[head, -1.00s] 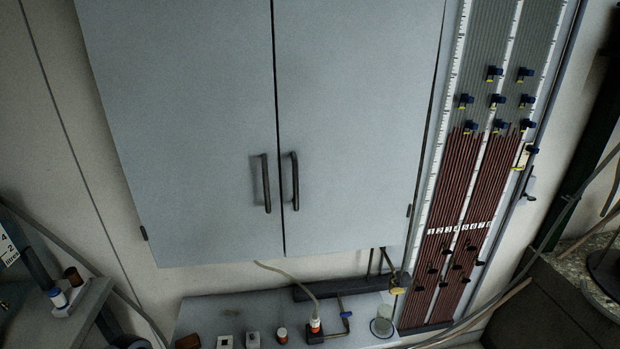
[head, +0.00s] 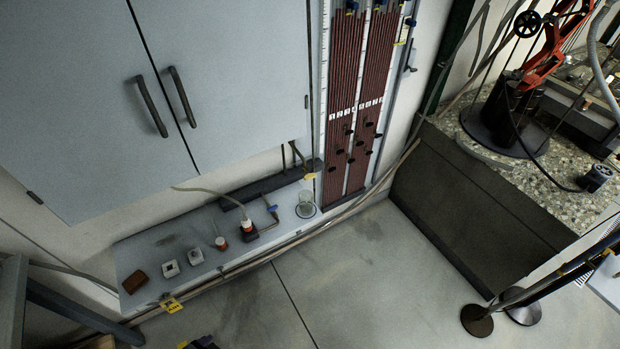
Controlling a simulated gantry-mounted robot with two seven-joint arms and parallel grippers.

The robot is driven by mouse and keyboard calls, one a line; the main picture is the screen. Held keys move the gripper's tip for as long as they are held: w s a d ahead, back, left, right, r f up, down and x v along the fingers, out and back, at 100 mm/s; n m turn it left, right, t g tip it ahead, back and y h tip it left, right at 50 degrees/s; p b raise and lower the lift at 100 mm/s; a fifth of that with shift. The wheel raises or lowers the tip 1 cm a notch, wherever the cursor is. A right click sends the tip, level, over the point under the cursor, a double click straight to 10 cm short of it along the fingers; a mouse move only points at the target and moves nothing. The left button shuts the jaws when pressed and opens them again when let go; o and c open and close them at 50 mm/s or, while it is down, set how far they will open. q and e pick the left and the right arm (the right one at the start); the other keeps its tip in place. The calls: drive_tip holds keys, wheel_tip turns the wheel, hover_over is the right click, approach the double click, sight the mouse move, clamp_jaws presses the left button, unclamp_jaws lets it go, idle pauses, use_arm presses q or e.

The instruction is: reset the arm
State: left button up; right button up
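Neither of my grippers shows in the head view. The view holds a grey two-door cabinet (head: 235,70), a shelf with small items below it, a tube panel and the floor. A small dark object with blue and yellow parts (head: 203,342) is cut off by the bottom edge; I cannot tell what it is.
The low shelf (head: 150,248) holds a glass beaker (head: 306,206), an orange-capped bottle (head: 247,226) and small blocks. The manometer panel (head: 353,110) is beside the cabinet. An orange-red mechanism (head: 545,55) stands on gravel at right. Post bases (head: 477,320) stand on mostly clear floor (head: 350,285).

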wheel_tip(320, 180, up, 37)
drive_tip(key=p, duration=3.6)
drive_tip(key=shift+p, duration=0.4)
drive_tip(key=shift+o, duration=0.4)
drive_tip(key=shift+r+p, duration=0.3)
drive_tip(key=shift+p, duration=0.1)
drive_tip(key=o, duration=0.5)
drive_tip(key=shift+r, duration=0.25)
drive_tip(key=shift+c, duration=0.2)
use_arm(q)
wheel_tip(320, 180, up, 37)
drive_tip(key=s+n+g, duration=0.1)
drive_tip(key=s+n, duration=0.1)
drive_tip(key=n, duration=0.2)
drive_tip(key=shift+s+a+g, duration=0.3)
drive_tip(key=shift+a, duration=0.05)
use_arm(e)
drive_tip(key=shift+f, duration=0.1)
